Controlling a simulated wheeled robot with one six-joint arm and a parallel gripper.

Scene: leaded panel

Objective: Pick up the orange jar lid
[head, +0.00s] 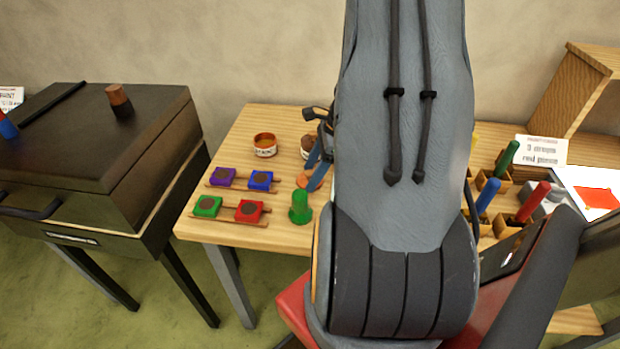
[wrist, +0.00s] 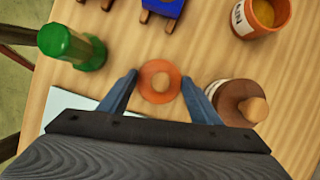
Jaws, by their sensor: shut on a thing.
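The orange jar lid (wrist: 160,85) is a small round disc with a paler knob in its middle. In the wrist view it sits between the two blue fingers of my gripper (wrist: 159,78), which are shut on its sides. In the head view the lid (head: 313,181) shows at the tips of the blue fingers (head: 317,172), partly hidden by my arm. I cannot tell whether it touches the table. An open orange jar (head: 265,149) with a white label stands behind and to the left, and shows in the wrist view (wrist: 262,15).
A brown-lidded jar (wrist: 232,103) stands close to my right finger in the wrist view. A green bottle-like piece (head: 300,208) stands near the table's front edge. Purple, blue, green and red blocks (head: 249,211) sit on wooden rails at left. My arm hides the table's middle.

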